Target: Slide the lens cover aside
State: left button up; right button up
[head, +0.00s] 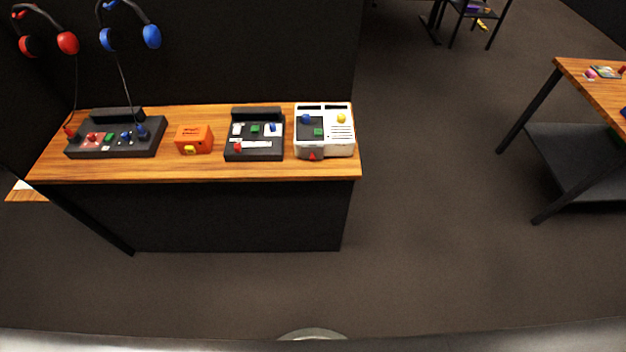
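I cannot tell which part is the lens cover at this distance. Several devices stand in a row on a wooden bench. A white panel (340,146) at the right end carries a blue knob (306,119), a yellow knob (341,118), a green square and a red triangle. Left of it is a dark panel (262,154) with a red knob (238,147), a white strip and small green, blue and white parts. Neither of my grippers is in view.
An orange box (194,136) with a yellow button and a dark headphone panel (88,152) stand further left on the bench (200,171). Red and blue headphones (130,35) hang above. Another table (583,82) is at the right. The floor between is clear.

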aim_at(312, 154)
jog(key=k, duration=0.15)
jog(key=u, duration=2.05)
jog(key=i, duration=1.4)
jog(key=z, duration=2)
